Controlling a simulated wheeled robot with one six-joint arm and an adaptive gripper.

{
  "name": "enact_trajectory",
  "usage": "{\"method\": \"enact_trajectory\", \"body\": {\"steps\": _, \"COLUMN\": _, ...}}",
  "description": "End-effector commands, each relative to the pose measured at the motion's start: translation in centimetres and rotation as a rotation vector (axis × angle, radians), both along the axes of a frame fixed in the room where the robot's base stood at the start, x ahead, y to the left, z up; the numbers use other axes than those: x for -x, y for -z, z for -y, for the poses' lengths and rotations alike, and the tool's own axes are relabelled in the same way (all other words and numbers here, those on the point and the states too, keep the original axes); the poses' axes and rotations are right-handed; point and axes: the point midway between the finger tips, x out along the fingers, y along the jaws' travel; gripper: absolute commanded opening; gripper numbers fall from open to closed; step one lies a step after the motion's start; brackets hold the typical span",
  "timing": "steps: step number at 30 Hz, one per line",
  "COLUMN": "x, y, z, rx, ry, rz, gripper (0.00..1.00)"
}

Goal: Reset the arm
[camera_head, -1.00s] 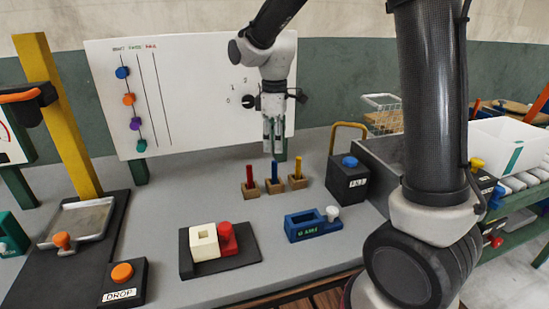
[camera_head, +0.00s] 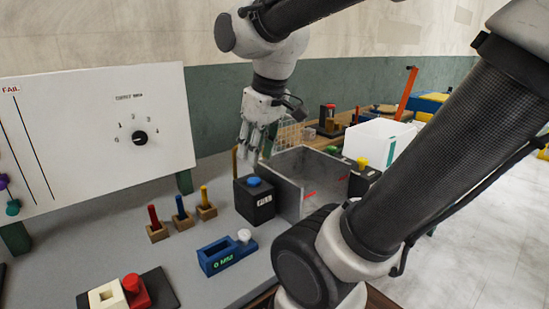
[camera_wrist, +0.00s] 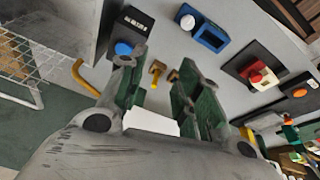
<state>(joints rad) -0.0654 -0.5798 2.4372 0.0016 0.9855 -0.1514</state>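My gripper (camera_head: 252,152) hangs from the raised arm in the head view. It points down near the black box with the blue button (camera_head: 255,198), in front of the wall. In the wrist view its two dark green finger pads (camera_wrist: 158,78) stand apart with nothing held between them. The yellow peg block (camera_wrist: 174,75) shows beyond the gap, below the fingers. My arm fills the right side of the head view.
A grey open bin (camera_head: 310,172) stands right of the black box. Three peg blocks (camera_head: 181,217), a blue fixture (camera_head: 222,258) and a white-and-red block piece (camera_head: 108,296) sit on the grey table. A white dial board (camera_head: 105,135) stands behind. The floor at right is clear.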

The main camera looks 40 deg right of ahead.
Motion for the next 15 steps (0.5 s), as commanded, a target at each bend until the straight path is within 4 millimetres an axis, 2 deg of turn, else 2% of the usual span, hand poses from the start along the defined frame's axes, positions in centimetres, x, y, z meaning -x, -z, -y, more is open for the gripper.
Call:
{"method": "enact_trajectory", "body": {"steps": 1, "x": 1.6, "y": 0.2, "z": 0.6, "rx": -0.014, "ry": 0.064, "rz": 0.027, "gripper": 0.34}}
{"method": "enact_trajectory", "body": {"steps": 3, "x": 3.2, "y": 0.6, "z": 1.1, "rx": -0.033, "ry": 0.134, "rz": 0.050, "gripper": 0.34}}
{"method": "enact_trajectory", "body": {"steps": 6, "x": 4.4, "y": 1.0, "z": 1.5, "rx": -0.048, "ry": 0.193, "rz": 0.069, "gripper": 0.34}}
{"method": "enact_trajectory", "body": {"steps": 15, "x": 4.7, "y": 1.2, "z": 1.6, "rx": -0.055, "ry": 0.213, "rz": 0.074, "gripper": 0.34}}
